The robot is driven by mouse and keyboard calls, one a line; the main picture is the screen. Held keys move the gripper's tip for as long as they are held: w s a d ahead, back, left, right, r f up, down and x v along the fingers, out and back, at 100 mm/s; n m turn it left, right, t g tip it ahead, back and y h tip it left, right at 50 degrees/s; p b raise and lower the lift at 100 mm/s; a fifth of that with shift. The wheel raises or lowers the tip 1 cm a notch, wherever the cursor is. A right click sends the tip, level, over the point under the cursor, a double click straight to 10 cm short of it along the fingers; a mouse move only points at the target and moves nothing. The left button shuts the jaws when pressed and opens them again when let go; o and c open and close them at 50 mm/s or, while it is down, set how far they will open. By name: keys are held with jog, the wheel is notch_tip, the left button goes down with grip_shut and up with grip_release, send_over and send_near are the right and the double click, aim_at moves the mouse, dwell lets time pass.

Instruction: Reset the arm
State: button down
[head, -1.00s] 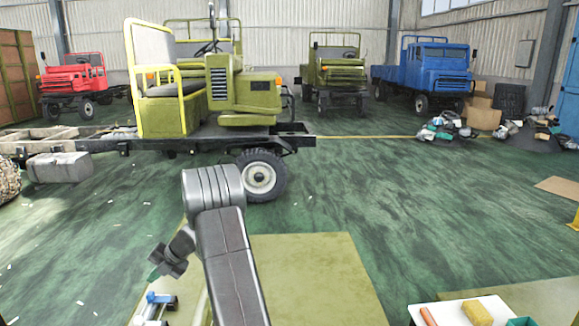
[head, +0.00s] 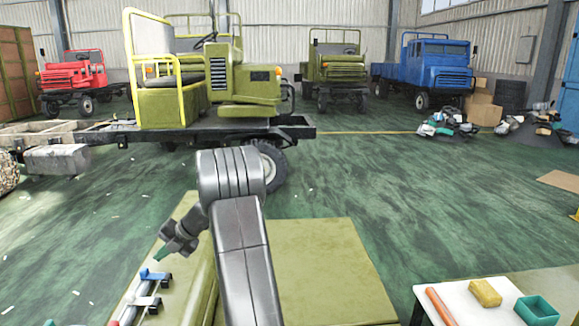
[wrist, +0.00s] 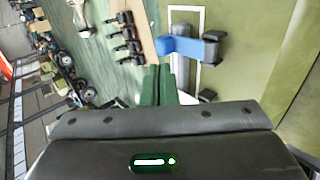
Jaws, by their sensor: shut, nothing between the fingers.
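My arm rises in the middle of the head view, bent at a grey elbow. My gripper (head: 162,256) hangs to the left of it, above the left side of the olive work surface (head: 320,270). In the wrist view, its two green fingers (wrist: 157,86) lie side by side, shut, with nothing between them. A rack with blue and black holders (head: 150,285) lies below and left of my gripper. Its blue holder (wrist: 185,48) shows just beyond the fingertips in the wrist view. I cannot tell the exact gap between them.
A white tray (head: 460,312) at the lower right holds an orange stick (head: 440,307), a yellow block (head: 485,292) and a green box (head: 536,310). A truck chassis with an olive cab (head: 240,95) stands ahead. Green floor (head: 400,190) is open to the right.

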jog(key=d+y+b, duration=0.1)
jog(key=y+b, duration=0.1)
jog(key=b, duration=0.3)
jog(key=d+f+y+b, duration=0.1)
jog(key=d+y+b, duration=0.1)
jog(key=b, duration=0.4)
jog(key=d+f+y+b, duration=0.1)
jog(key=d+y+b, duration=0.1)
jog(key=b, duration=0.3)
jog(key=shift+w+f, duration=0.1)
jog(key=shift+w, duration=0.05)
jog(key=shift+d+f+y+b, duration=0.1)
jog(key=shift+d+y+b, duration=0.2)
jog(key=shift+y+b, duration=0.6)
jog(key=shift+r, duration=0.2)
